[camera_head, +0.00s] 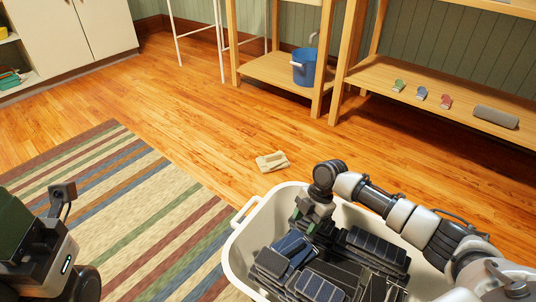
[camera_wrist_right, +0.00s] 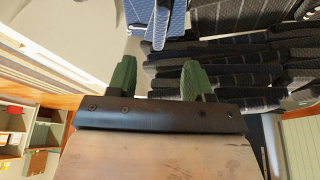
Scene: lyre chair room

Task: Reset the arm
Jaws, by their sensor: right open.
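My right arm comes in from the right. Its gripper (camera_head: 306,212) points down over the left inner side of a white tub and is partly hidden by the wrist. In the right wrist view the gripper's two green fingers (camera_wrist_right: 158,80) stand wide apart with nothing between them. At the left edge of the head view is a dark part of my left arm with its gripper (camera_head: 20,235), cut off by the frame, so its jaws cannot be made out.
The white tub (camera_head: 240,250) holds many dark ridged blocks (camera_head: 320,288). A beige object (camera_head: 272,161) lies on the wooden floor behind it. A striped rug (camera_head: 130,215) is at left. Wooden shelves hold a blue bucket (camera_head: 304,68), small coloured items and a grey roll (camera_head: 496,117).

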